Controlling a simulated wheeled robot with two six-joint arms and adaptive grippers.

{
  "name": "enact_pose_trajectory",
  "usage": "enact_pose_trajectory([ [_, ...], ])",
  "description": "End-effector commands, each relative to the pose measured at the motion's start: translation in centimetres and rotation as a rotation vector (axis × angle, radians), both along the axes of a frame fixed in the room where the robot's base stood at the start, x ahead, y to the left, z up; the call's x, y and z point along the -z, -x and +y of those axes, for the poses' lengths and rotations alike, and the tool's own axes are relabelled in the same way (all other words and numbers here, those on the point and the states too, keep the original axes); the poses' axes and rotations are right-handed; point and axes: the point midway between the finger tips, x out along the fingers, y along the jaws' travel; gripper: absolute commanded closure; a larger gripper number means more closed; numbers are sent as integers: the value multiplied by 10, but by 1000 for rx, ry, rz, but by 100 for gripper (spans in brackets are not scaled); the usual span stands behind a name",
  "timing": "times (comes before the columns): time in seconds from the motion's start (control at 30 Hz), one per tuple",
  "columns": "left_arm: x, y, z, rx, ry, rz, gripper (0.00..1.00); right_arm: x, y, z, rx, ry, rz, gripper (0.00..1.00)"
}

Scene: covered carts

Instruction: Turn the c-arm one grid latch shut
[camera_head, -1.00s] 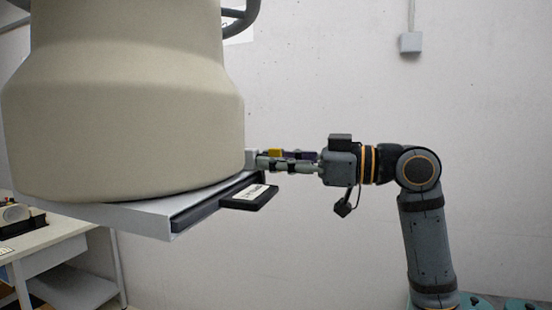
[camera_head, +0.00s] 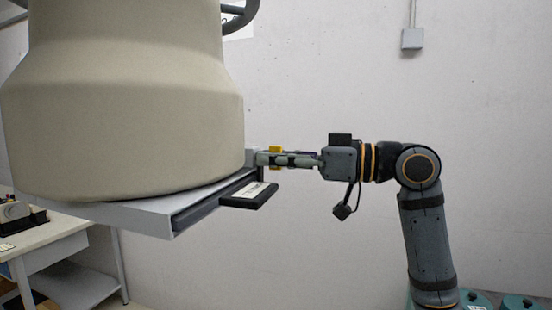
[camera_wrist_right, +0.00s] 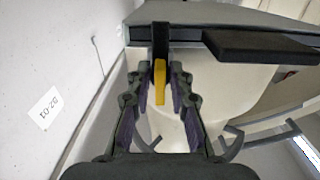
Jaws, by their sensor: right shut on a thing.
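The grid latch is a small yellow lever (camera_wrist_right: 160,84) on a dark mount at the edge of the grey-white grid housing (camera_head: 168,216). In the head view the yellow lever (camera_head: 275,151) shows just above my right gripper's fingers. My right gripper (camera_head: 264,159) reaches in from the right. In the wrist view the fingertips of my right gripper (camera_wrist_right: 160,66) are on either side of the latch and shut on it. Part of the lever is hidden by the fingers in the head view. My left gripper is not in view.
A large beige rounded body (camera_head: 125,100) stands above the housing. A black handle with a white label (camera_head: 248,194) sticks out just below the gripper. A white side table (camera_head: 45,238) is at lower left.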

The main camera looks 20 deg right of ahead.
Motion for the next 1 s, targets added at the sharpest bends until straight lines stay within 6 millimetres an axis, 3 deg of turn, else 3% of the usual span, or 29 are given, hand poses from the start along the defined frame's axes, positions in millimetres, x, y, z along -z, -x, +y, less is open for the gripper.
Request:
enact_pose_trajectory([
  [0.03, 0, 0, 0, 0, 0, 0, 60, 0, 0, 0, 0, -1, 1, 77],
  [0.1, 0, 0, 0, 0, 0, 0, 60, 0, 0, 0, 0, -1, 1, 68],
  [0.47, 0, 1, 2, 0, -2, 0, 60, 0, 1, -3, 2, 1, 0, 68],
  [1.0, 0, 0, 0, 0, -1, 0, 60, 2, 38, -58, 3, 4, 1, 68],
])
